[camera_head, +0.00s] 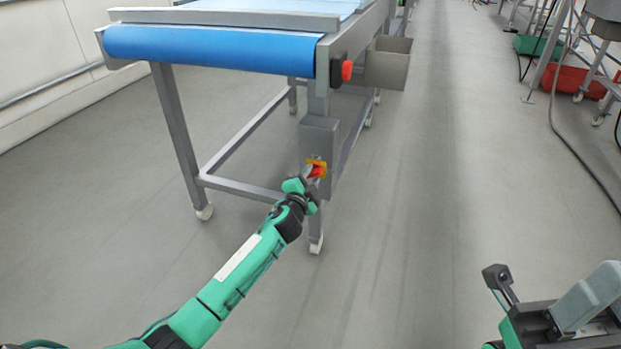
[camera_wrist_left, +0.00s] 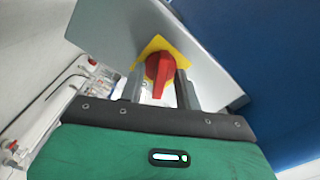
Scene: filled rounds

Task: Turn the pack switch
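The pack switch is a red rotary handle (camera_head: 318,170) on a yellow plate, on a grey box (camera_head: 318,138) fixed to the conveyor's front leg. In the left wrist view the red handle (camera_wrist_left: 160,72) stands out from the yellow plate (camera_wrist_left: 178,58), its narrow end pointing toward my gripper. My left gripper (camera_head: 311,174) is at the switch. Its two grey fingers (camera_wrist_left: 160,90) stand on either side of the handle, with a gap seen on both sides. My right gripper (camera_head: 550,279) is at the lower right, partly cut off, its fingers apart and empty, far from the switch.
The conveyor with a blue belt (camera_head: 210,46) stands above and behind the switch. A red button (camera_head: 347,70) and a grey bin (camera_head: 388,64) are on its side. Green (camera_head: 537,46) and red (camera_head: 572,82) crates lie at the far right. The floor between is clear.

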